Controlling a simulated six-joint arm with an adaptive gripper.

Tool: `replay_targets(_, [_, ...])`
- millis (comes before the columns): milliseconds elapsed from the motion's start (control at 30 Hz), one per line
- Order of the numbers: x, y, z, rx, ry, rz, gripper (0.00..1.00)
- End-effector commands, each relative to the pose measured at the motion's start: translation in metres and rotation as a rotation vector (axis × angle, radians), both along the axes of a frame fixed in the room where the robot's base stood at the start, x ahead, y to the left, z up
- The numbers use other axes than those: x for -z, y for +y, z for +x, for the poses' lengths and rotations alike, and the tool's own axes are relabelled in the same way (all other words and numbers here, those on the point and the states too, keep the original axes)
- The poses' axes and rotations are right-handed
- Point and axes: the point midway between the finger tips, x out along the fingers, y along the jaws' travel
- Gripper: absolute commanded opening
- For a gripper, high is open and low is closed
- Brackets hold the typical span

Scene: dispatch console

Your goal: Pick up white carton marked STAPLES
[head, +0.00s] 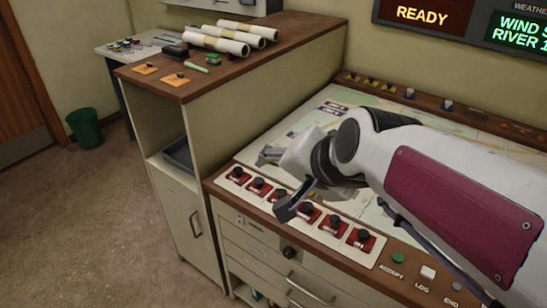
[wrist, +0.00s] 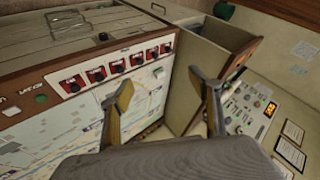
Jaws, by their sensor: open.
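I cannot make out a white carton marked STAPLES in either view. My gripper (head: 279,181) is over the left part of the sloped map console (head: 330,125), above the row of red-based black knobs (head: 283,195). In the wrist view my gripper (wrist: 164,86) shows two fingers spread well apart with nothing between them. The console's map surface and the side of the taller cabinet show beyond the fingers. My arm hides part of the map.
A taller wood-topped cabinet (head: 255,43) at left bears rolled charts (head: 217,40), orange cards and a green object. Its open shelf holds a dark tray (head: 178,155). Drawers (head: 285,265) are below the console. A green bin (head: 84,128) stands on the open floor.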

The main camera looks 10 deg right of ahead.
Motion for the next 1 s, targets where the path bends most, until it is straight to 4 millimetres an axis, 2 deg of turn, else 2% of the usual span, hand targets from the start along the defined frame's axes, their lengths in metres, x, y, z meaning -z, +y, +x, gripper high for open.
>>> replay_targets(100, [-0.007,0.010,0.033,0.084,-0.015,0.107,0.62])
replay_targets(533, [-0.021,0.035,0.145,0.413,-0.063,0.506,0.62])
replay_targets(767, [-0.017,0.042,0.200,0.595,-0.081,0.717,0.62])
replay_targets(1000, [-0.003,0.044,0.253,0.791,-0.104,0.933,0.62])
